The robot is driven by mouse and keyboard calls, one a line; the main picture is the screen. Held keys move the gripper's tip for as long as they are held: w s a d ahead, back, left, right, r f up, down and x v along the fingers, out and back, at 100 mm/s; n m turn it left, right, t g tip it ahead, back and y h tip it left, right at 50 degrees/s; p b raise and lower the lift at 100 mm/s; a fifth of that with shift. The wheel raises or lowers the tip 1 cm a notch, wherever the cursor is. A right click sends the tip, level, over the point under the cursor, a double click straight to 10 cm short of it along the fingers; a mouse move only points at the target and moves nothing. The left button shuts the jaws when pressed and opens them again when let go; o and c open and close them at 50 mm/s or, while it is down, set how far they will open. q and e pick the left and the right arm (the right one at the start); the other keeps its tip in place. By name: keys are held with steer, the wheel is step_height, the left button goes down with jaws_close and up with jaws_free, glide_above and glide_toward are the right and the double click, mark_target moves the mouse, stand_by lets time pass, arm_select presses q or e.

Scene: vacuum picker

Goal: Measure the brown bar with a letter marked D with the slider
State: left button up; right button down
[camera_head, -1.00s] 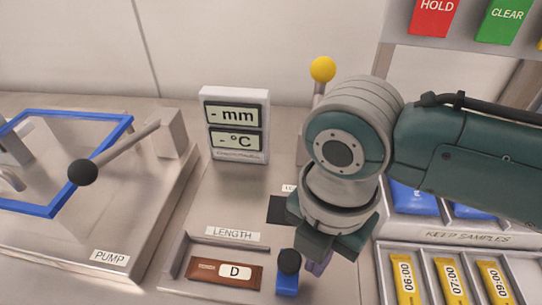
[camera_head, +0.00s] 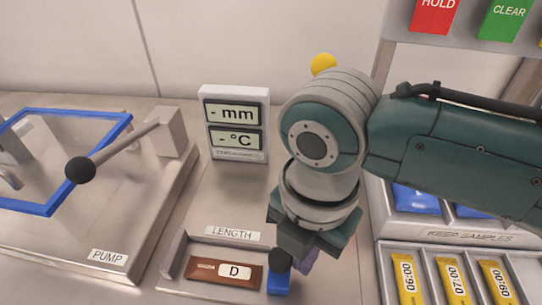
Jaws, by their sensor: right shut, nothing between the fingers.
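The brown bar (camera_head: 209,270) marked D lies in the tray (camera_head: 174,262) labelled LENGTH at the bottom centre. The slider, a blue block (camera_head: 279,284) with a black knob (camera_head: 279,262), stands just right of the bar's right end. I cannot tell whether they touch. My right gripper (camera_head: 302,264) is shut and empty, low at the slider's right side against or very near the knob. Its fingertips are partly hidden by its own body. The display (camera_head: 234,113) reads "- mm" and "- °C". My left gripper is not in view.
A PUMP station (camera_head: 110,256) with a blue frame and a black-knobbed lever (camera_head: 80,170) stands at left. A yellow knob (camera_head: 323,64) rises behind my right arm. Sample trays (camera_head: 460,237) with blue and yellow packets are at right, below red HOLD and green CLEAR buttons (camera_head: 505,21).

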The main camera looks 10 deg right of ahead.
mark_target(280, 257)
steer(key=shift+w+a, duration=0.1)
steer(key=shift+a, duration=0.15)
stand_by(0.4)
steer(key=shift+w+a, duration=0.1)
steer(key=shift+a, duration=0.4)
stand_by(0.4)
steer(key=shift+w+a+b, duration=0.15)
steer(key=shift+a+b, duration=0.2)
steer(key=shift+a, duration=0.1)
stand_by(0.5)
steer(key=shift+a, duration=0.15)
stand_by(0.9)
steer(key=shift+a, duration=0.1)
stand_by(1.2)
steer(key=shift+r, duration=0.15)
